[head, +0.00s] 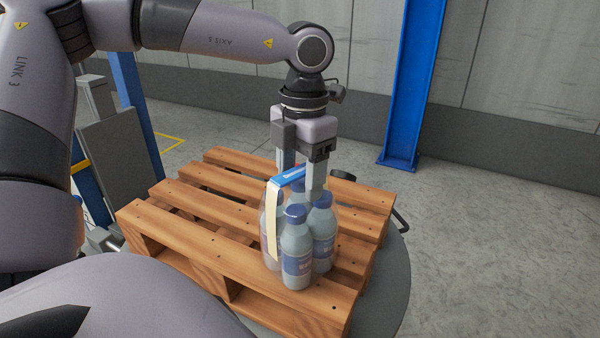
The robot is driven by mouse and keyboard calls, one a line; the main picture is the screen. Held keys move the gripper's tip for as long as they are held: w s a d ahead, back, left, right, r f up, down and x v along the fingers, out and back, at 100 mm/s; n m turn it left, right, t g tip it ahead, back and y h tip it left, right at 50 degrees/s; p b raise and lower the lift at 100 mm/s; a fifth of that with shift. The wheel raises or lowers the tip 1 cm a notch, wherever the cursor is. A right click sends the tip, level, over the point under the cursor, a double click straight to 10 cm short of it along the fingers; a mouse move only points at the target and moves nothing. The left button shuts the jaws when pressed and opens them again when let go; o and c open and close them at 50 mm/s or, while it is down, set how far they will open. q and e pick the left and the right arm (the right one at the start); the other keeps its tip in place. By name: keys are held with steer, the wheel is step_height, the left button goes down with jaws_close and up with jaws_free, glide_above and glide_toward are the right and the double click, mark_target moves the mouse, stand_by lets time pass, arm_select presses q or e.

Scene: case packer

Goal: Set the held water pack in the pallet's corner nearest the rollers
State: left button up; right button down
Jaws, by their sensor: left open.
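The water pack (296,250) is a group of several clear bottles with blue caps and labels, with a blue and cream carrying strap (271,225) over the top. It stands upright on the wooden pallet (185,237), toward the near right end of its front slat. My left gripper (300,180) points straight down over the pack. Its jaws are open, one finger on each side of the strap, with the tips down among the bottle tops. The bottles partly hide the fingertips. My right gripper is not in view.
The pallet rests on a round grey plate (388,300). A blue post (408,85) stands behind at the right. Grey and blue machine parts (115,150) stand at the pallet's left. The pallet's back and left slats are bare.

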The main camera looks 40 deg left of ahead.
arm_select(q)
step_height(320, 180, up, 12)
steer(key=shift+w, duration=0.35)
stand_by(0.6)
